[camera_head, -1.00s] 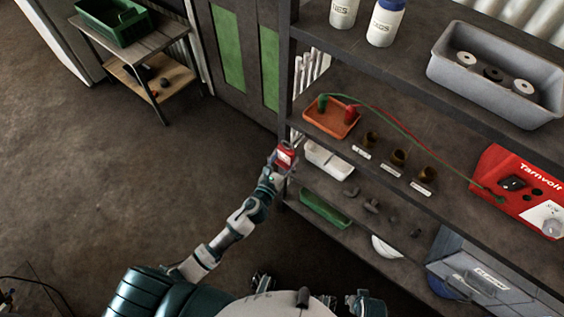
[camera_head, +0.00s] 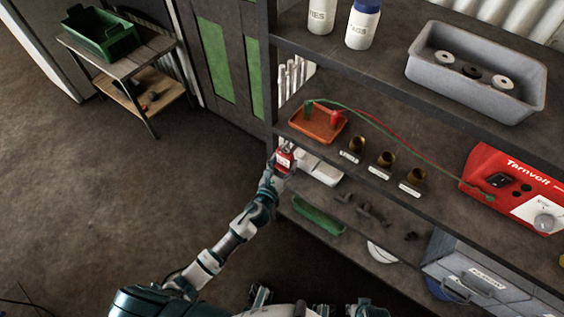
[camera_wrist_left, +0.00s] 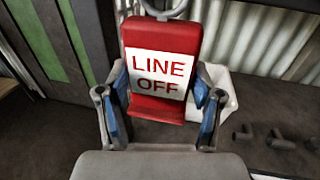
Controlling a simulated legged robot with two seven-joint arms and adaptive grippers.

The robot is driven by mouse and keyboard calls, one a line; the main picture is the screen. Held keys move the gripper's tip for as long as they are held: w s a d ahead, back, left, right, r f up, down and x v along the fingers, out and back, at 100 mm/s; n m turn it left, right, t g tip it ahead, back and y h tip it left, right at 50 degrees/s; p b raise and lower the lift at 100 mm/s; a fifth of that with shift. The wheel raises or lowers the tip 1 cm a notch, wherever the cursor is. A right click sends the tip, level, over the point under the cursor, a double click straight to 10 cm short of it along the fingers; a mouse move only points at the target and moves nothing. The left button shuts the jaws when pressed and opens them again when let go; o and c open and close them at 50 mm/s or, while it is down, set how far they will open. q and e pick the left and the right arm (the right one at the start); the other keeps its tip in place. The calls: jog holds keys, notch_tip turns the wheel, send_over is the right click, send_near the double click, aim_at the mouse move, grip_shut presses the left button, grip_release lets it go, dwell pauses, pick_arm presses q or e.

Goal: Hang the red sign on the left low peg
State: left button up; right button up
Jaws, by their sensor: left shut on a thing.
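The red sign (camera_wrist_left: 160,105) has a white panel reading "LINE OFF" and a grey ring at its top. My left gripper (camera_wrist_left: 161,100) is shut on it, with a blue-padded finger on each side. In the head view the red sign (camera_head: 284,160) is held upright in my left gripper (camera_head: 279,168), beside the left end of the shelving, near the front edge of the middle shelf. I cannot make out a peg in either view. The upper part of the ring is cut off by the wrist view's top edge. My right gripper cannot be made out in the head view.
Behind the sign is a white bin (camera_head: 318,166) on a lower shelf. An orange tray (camera_head: 317,125), brass cups and a red power unit (camera_head: 515,190) stand on the middle shelf. The floor (camera_head: 110,220) to the left is open, with a side table (camera_head: 128,65) farther back.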

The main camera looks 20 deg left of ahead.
pick_arm(q)
jog(key=shift+d, duration=0.3)
jog(key=shift+a, duration=0.1)
jog(key=o, duration=1.1)
jog(key=shift+a, duration=0.15)
jog(key=shift+o, duration=1.3)
jog(key=shift+a, duration=0.25)
pick_arm(e)
jog(key=shift+w+d+f, duration=0.1)
jog(key=shift+w+d, duration=0.05)
jog(key=shift+d, duration=0.1)
